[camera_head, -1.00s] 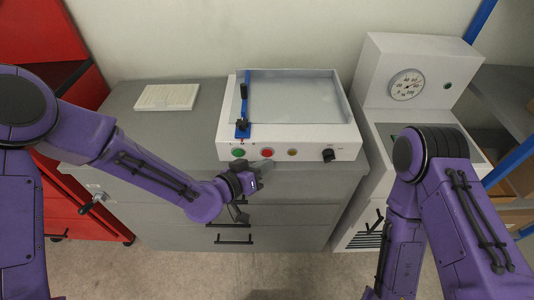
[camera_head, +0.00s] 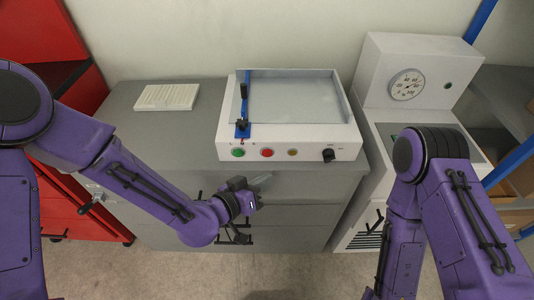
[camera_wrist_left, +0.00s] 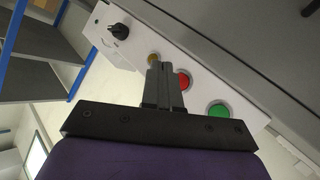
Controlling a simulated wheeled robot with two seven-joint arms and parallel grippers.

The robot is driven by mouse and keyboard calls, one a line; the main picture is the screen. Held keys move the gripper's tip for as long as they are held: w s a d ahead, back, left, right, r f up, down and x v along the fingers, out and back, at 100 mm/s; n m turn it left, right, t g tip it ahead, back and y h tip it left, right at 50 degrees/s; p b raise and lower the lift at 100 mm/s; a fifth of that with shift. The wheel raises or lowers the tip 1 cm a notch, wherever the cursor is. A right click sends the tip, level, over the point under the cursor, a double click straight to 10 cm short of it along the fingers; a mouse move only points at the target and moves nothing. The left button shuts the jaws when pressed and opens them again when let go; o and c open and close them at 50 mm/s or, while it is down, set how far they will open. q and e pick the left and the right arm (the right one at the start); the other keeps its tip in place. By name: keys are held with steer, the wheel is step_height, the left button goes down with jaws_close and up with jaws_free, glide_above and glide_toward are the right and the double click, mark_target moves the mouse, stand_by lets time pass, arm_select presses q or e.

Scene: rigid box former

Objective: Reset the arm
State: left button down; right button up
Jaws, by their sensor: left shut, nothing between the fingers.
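My left gripper (camera_head: 262,180) is shut and empty, in front of the cabinet and below the front panel of the white box former (camera_head: 226,140). In the left wrist view its closed fingers (camera_wrist_left: 160,72) show in front of the panel, between the yellow button (camera_wrist_left: 153,58) and the red button (camera_wrist_left: 184,80). The green button (camera_wrist_left: 218,110) is to the right there. My right arm hangs at the right of the head view; its gripper is out of the frame.
The box former stands on a grey drawer cabinet (camera_head: 130,115), with a blue lever (camera_head: 245,105) at its left side. A white ribbed block (camera_head: 167,97) lies at the left. A white machine with a dial (camera_head: 407,84) stands at the right. Red cabinets are at the far left.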

stand_by(0.3)
arm_select(q)
steer(key=s+a+f+n+g+y, duration=0.2)
steer(key=s+a+f+n+y, duration=0.25)
steer(key=a+f, duration=0.45)
steer(key=s+a+f+n+g+y, duration=0.1)
steer(key=s+a+f+n+y, duration=0.35)
steer(key=a+f, duration=0.4)
steer(key=s+a+f+n+g+y, duration=0.1)
steer(key=s+a+f+g+y, duration=0.3)
steer(key=s+a, duration=0.8)
step_height(320, 180, down, 2)
steer(key=s, duration=0.2)
steer(key=shift+s, duration=0.3)
steer(key=shift+f, duration=0.1)
